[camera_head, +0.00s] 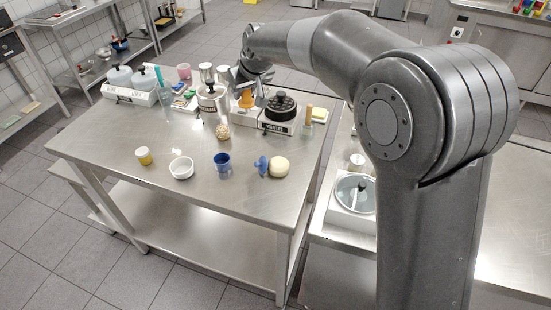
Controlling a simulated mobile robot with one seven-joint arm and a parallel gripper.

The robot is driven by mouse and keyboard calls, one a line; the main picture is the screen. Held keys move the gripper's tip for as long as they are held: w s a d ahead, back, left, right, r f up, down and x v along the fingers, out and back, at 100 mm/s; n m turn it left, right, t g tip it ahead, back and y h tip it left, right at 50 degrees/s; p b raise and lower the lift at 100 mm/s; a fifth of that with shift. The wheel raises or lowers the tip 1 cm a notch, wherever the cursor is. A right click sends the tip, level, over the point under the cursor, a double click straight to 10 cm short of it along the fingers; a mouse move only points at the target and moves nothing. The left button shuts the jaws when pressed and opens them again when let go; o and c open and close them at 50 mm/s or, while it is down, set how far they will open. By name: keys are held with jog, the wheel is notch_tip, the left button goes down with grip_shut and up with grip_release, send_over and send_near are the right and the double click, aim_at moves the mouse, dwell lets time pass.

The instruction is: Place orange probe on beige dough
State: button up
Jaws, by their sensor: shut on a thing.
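The beige dough (279,167) is a round ball near the front right of the steel table. The orange probe (247,98) is a small orange piece at the back of the table, below my wrist. My gripper (248,88) points down there and is shut on the orange probe. The probe's lower end is hard to make out among the devices behind it. The gripper and probe are well behind the dough and apart from it.
A blue item (261,165) stands against the dough's left side. A blue cup (222,162), white bowl (181,168) and yellow jar (144,156) stand along the front. A black-topped device (280,112) and a wooden-handled tool (309,115) are right of my gripper.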

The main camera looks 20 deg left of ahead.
jog(key=s+d+r+m+t+h, duration=0.1)
jog(key=s+d, duration=0.2)
jog(key=d, duration=0.8)
jog(key=s+d+m, duration=0.1)
jog(key=s+d, duration=0.1)
jog(key=d, duration=1)
send_over(277, 159)
notch_tip(277, 159, down, 7)
jog(key=shift+d+f, duration=0.1)
jog(key=shift+f, duration=1.85)
jog(key=shift+f, duration=0.15)
jog(key=o, duration=1)
